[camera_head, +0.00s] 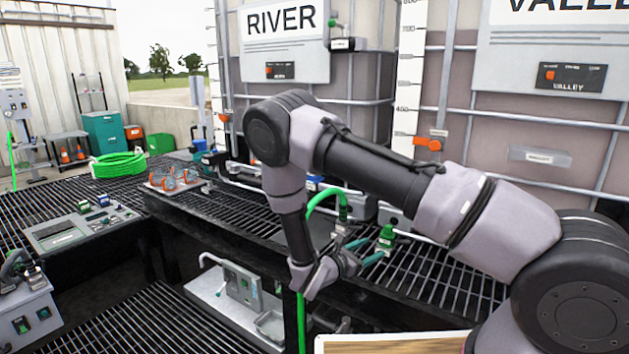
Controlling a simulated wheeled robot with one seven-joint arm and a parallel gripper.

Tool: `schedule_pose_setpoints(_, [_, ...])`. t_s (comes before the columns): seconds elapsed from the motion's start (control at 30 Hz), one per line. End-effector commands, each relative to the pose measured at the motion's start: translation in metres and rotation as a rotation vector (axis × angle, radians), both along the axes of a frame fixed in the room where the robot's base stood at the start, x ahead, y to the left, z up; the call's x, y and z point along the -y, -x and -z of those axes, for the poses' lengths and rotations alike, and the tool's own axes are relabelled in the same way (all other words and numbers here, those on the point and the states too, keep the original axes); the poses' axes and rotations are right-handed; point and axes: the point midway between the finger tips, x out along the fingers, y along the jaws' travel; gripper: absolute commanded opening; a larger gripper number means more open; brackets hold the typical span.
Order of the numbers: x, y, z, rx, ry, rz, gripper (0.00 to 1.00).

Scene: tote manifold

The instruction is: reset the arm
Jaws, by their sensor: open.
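My arm reaches in from the lower right, rises to an elbow at the middle and bends down. My gripper (368,250) is at its end, above the black grated bench (435,275). Its two teal-tipped fingers are apart and point right, towards a green fitting (387,236). I see nothing held between them. Whether a fingertip touches the fitting cannot be told from this view. A green hose (322,196) arches just behind my wrist, and part of it is hidden by my arm.
Two caged totes labelled RIVER (281,40) and VALLEY (556,40) stand behind the bench, with orange valve handles (428,143). A grey pump unit (240,285) sits below my wrist. A control panel (80,228) and a coiled green hose (118,164) are at left. The upper left is open.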

Motion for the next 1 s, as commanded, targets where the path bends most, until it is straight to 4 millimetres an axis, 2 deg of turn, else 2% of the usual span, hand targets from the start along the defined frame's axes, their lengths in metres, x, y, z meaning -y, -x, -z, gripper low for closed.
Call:
schedule_pose_setpoints(0.27, [0.042, 0.012, -0.075, 0.091, -0.259, 0.32, 0.67])
schedule_pose_setpoints(0.4, [0.067, 0.031, -0.118, 0.156, -0.449, 0.532, 0.67])
schedule_pose_setpoints(0.6, [0.093, 0.064, -0.174, 0.261, -0.729, 0.81, 0.67])
schedule_pose_setpoints(0.8, [0.107, 0.101, -0.226, 0.38, -1.025, 1.052, 0.67])
schedule_pose_setpoints(1.0, [0.111, 0.136, -0.275, 0.514, -1.335, 1.253, 0.67])
